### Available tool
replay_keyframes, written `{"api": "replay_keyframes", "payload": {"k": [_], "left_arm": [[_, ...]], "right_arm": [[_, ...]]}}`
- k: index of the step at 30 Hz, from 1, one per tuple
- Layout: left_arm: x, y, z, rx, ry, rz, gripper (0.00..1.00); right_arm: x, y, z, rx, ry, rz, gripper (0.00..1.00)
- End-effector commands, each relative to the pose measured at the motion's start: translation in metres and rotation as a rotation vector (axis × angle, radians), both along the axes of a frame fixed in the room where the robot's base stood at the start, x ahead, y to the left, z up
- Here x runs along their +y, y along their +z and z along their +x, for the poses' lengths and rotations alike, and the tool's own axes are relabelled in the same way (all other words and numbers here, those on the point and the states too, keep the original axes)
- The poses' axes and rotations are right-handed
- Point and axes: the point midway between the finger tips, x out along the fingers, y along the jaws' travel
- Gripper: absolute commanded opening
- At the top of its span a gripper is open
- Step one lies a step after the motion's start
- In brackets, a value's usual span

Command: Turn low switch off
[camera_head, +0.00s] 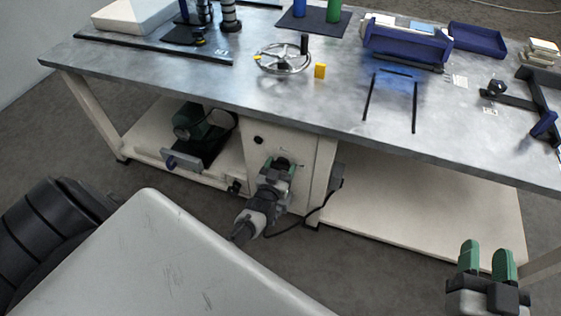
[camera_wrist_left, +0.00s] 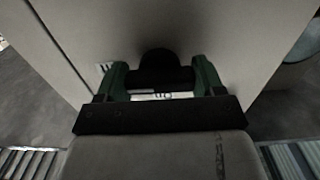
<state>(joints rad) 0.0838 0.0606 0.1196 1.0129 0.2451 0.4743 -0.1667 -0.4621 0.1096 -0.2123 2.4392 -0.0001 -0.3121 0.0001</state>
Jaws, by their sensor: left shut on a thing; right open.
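The low switch is a dark knob (camera_wrist_left: 158,68) on the pale front panel (camera_head: 252,157) of a cabinet under the table. My left gripper (camera_head: 283,163) is at that panel, its green fingers on either side of the knob. In the left wrist view my left gripper (camera_wrist_left: 155,80) is shut on the dark knob, with a partly hidden white label just below it. The knob's turned position cannot be told. My right gripper (camera_head: 487,258) is open and empty at the lower right, away from the table.
A metal table (camera_head: 300,100) stands above the cabinet, with a handwheel (camera_head: 281,58), a yellow block (camera_head: 320,71) and a blue bin (camera_head: 407,42) on it. A green machine (camera_head: 196,127) sits on the lower shelf to the left. A cable hangs right of my left gripper.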

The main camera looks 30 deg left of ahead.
Motion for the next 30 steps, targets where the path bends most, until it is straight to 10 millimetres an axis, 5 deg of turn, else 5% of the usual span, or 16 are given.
{"api": "replay_keyframes", "payload": {"k": [15,16,20,30], "left_arm": [[-0.0006,-0.0013,-0.0007,0.008,-0.001,0.021,0.45],[-0.0005,-0.0013,-0.0007,0.008,-0.001,0.021,0.71],[-0.0003,-0.001,-0.0005,0.007,-0.001,0.02,0.91],[-0.0004,-0.0001,-0.0017,0.005,0.0,0.017,0.94]], "right_arm": [[-0.0003,-0.0019,-0.0001,0.017,-0.001,-0.004,0.43],[-0.0003,-0.0019,-0.0001,0.016,-0.001,-0.004,0.43],[-0.0003,-0.0018,-0.0001,0.016,-0.001,-0.004,0.43],[-0.0003,-0.0012,0.0,0.018,-0.001,-0.004,0.43]]}}
